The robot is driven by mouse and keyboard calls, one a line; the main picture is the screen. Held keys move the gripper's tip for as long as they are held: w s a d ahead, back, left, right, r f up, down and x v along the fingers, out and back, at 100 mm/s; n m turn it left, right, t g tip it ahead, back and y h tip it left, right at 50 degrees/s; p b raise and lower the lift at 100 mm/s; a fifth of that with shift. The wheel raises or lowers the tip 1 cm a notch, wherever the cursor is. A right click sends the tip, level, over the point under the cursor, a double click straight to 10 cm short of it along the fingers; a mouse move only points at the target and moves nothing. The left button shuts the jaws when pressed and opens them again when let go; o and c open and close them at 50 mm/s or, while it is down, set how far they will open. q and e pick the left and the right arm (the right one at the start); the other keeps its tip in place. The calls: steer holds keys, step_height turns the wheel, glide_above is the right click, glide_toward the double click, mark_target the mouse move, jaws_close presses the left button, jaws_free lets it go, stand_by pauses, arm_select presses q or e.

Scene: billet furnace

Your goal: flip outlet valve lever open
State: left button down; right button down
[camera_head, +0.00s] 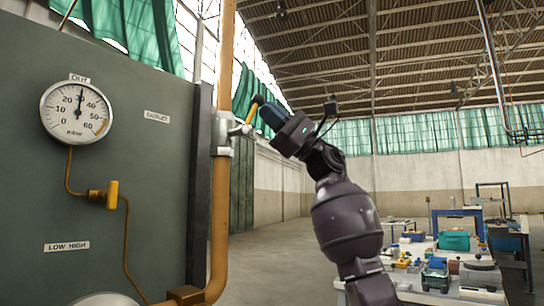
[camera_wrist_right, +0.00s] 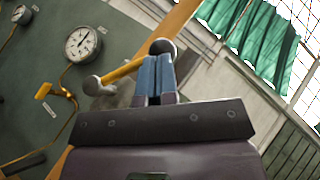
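The outlet valve (camera_head: 222,132) sits on the orange vertical pipe at the right edge of the green panel. Its yellow lever (camera_head: 251,114) points up and to the right and ends in a black ball knob (camera_head: 258,99). My right gripper (camera_head: 262,108) is at the lever's knob end, on its right side. In the right wrist view its two blue fingers (camera_wrist_right: 156,60) are close together, with the lever (camera_wrist_right: 122,71) crossing behind their tips and the knob (camera_wrist_right: 162,46) just beyond them. I cannot tell whether they touch. My left gripper is out of view.
The green panel (camera_head: 120,200) carries a round gauge (camera_head: 77,109) marked OUT, reading about 30, and a small yellow-handled valve (camera_head: 112,195) on a thin tube. Cluttered workbenches (camera_head: 440,275) stand at the right. The floor between is clear.

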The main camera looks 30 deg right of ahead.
mark_target(262, 98)
steer(key=shift+s+a+r+n+g+h, duration=0.2)
steer(key=shift+r+n+g, duration=0.25)
steer(key=shift+n+g, duration=0.15)
steer(key=shift+s+a+r+n+g+h, duration=0.2)
steer(key=shift+r+n+g, duration=0.2)
steer(key=shift+n+g, duration=0.2)
arm_select(q)
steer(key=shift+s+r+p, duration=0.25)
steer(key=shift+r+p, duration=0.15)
steer(key=shift+p, duration=0.6)
arm_select(e)
steer(key=shift+s+a+r+n+g+h, duration=0.15)
steer(key=shift+a+r+n+g+h, duration=0.1)
steer(key=shift+a+n+g+h, duration=0.25)
steer(key=shift+s+a+r+n+g+h, duration=0.1)
steer(key=shift+a+r+n+g+h, duration=0.1)
steer(key=shift+a+n+g+h, duration=0.3)
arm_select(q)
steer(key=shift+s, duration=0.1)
arm_select(e)
steer(key=shift+a, duration=0.1)
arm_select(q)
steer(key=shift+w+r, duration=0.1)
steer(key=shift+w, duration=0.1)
arm_select(e)
steer(key=shift+f, duration=0.1)
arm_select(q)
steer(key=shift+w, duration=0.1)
